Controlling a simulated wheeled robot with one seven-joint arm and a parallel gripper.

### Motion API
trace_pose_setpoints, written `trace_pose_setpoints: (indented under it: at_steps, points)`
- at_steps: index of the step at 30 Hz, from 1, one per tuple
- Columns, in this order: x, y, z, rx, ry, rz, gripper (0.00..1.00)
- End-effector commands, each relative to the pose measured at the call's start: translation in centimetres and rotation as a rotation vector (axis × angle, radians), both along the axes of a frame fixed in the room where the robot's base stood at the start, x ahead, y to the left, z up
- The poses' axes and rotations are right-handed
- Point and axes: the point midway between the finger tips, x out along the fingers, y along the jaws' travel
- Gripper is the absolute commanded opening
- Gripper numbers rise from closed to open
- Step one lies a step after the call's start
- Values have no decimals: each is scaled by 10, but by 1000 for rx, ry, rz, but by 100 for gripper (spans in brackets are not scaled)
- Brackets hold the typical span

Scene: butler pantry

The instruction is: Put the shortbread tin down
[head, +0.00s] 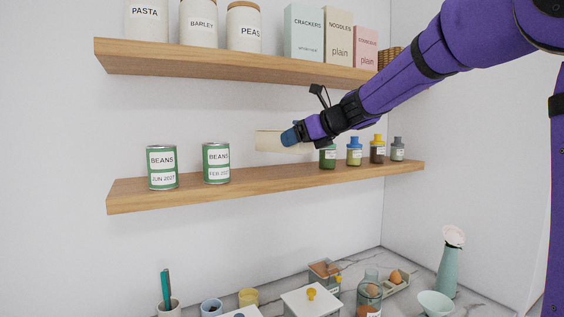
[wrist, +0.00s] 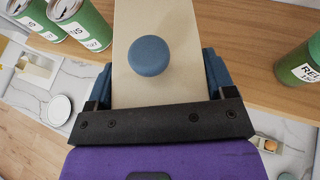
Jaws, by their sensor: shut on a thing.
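The shortbread tin, taken to be the cream box (head: 268,141) in my grip, is a long pale body with a round blue knob in the wrist view (wrist: 135,88). My gripper (head: 291,137) is shut on it, with blue fingers on both sides of it in the wrist view (wrist: 160,75). In the head view the tin hangs level a little above the lower wooden shelf (head: 250,181), with a small gap showing beneath it. It is over the space between the right beans tin (head: 216,163) and the green jar (head: 327,158). Its far end is cut off in the wrist view.
Another beans tin (head: 162,168) stands further left. Several small jars, including a yellow-topped one (head: 377,149), stand at the shelf's right. The upper shelf (head: 230,66) with canisters and boxes is overhead. A marble counter with crockery lies below.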

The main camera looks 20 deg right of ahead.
Motion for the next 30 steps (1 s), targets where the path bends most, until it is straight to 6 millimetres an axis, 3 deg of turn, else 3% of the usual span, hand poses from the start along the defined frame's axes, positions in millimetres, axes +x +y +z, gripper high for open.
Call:
trace_pose_setpoints:
  at_steps: [6,15,30]
  points:
    - [46,10,0,1,0,2,43]
    - [81,16,0,1,-1,1,43]
    - [85,17,-34,1,1,1,43]
